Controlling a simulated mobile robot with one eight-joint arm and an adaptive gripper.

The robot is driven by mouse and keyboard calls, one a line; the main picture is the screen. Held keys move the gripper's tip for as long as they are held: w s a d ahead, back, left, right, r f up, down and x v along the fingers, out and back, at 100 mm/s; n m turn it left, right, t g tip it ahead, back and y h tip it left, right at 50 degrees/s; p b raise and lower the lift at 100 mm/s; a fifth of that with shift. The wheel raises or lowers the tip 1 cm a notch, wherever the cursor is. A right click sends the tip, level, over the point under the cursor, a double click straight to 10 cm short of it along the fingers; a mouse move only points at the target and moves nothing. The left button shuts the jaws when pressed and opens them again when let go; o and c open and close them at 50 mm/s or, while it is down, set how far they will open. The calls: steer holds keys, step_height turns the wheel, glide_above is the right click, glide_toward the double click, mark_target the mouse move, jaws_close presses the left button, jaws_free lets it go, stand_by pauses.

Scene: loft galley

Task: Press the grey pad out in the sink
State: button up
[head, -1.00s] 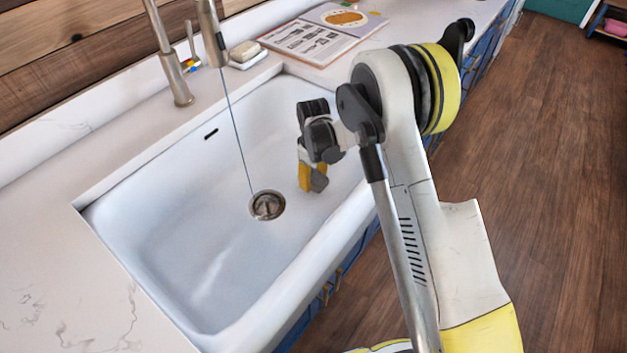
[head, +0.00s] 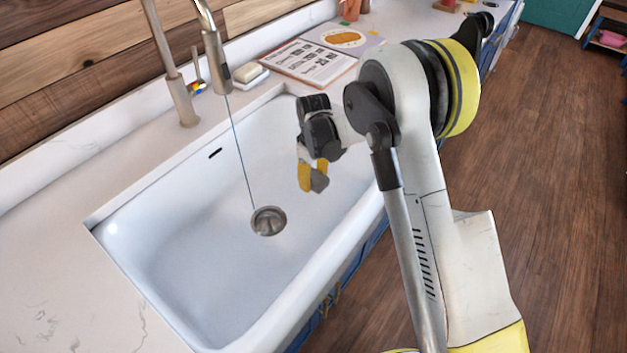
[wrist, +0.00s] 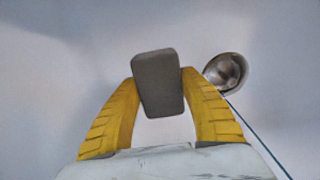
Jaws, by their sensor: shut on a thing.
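The grey pad (wrist: 158,84) is a small dark grey block between the two yellow fingers of my gripper (wrist: 158,90) in the wrist view. My gripper is shut on it. In the head view my gripper (head: 312,178) hangs inside the right part of the white sink (head: 150,235), with the pad (head: 320,183) at its fingertips. The pad appears above the sink floor; I cannot tell the exact gap. The round metal drain (head: 268,221) is left of and below the gripper in the head view; it also shows right of the pad in the wrist view (wrist: 226,73).
A thin stream of water (head: 240,150) runs from the faucet (head: 213,55) to the drain. A soap dish (head: 250,74) and an open book (head: 310,60) lie on the counter behind the sink. The sink's left half is empty.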

mark_target(313, 202)
steer(key=shift+f, duration=0.2)
stand_by(0.4)
step_height(313, 202, down, 7)
steer(key=b, duration=0.5)
steer(key=shift+f, duration=0.65)
steer(key=shift+f, duration=0.65)
stand_by(0.5)
steer(key=shift+f, duration=0.1)
steer(key=shift+c, duration=0.4)
stand_by(0.7)
stand_by(0.7)
steer(key=shift+r, duration=0.45)
steer(key=shift+c, duration=0.7)
steer(key=shift+r+p, duration=2.5)
steer(key=shift+r, duration=2.1)
steer(key=shift+r, duration=0.1)
